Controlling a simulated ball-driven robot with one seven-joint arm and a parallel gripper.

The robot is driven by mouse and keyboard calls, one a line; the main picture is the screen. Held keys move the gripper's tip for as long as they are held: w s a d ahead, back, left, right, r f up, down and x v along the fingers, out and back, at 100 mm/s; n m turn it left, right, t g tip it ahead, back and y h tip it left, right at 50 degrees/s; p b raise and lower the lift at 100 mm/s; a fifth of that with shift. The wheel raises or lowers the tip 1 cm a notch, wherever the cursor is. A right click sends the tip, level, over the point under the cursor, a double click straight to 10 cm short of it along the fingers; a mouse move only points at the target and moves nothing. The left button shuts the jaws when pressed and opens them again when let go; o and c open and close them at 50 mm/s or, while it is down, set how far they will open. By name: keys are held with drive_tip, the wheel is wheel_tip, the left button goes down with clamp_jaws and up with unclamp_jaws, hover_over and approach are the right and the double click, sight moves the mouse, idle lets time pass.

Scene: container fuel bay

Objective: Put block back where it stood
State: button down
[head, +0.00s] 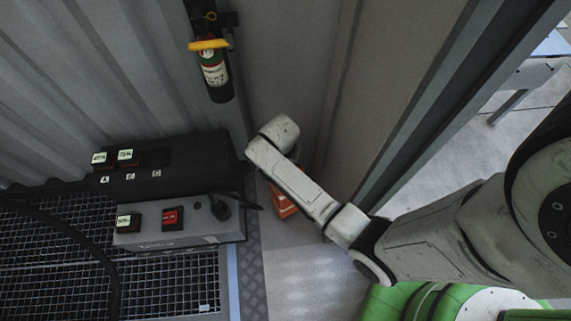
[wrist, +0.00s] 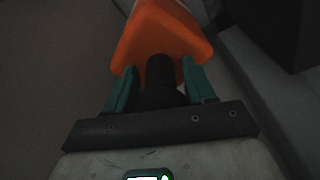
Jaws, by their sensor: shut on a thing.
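An orange block (wrist: 165,32) with slanting sides fills the top middle of the wrist view. A dark round post or handle (wrist: 160,75) runs from it toward my gripper (wrist: 160,68). My gripper's two teal fingers stand on either side of this dark part and are shut on it. In the head view, an orange piece with a pale band (head: 284,205) shows beside and below my arm, near the floor by the wall. My arm hides the rest of it and my fingers there. I cannot tell whether the block touches the floor.
A black charger box (head: 190,165) and a grey box (head: 180,232) with labelled packs stand on the left over a floor grating (head: 60,270). A fire extinguisher (head: 214,75) hangs on the wall above. A door frame (head: 430,95) is on the right. Some floor (head: 300,275) is bare.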

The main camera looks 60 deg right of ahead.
drive_tip(key=shift+f, duration=1.1)
drive_tip(key=shift+f, duration=0.15)
drive_tip(key=shift+c, duration=2)
unclamp_jaws()
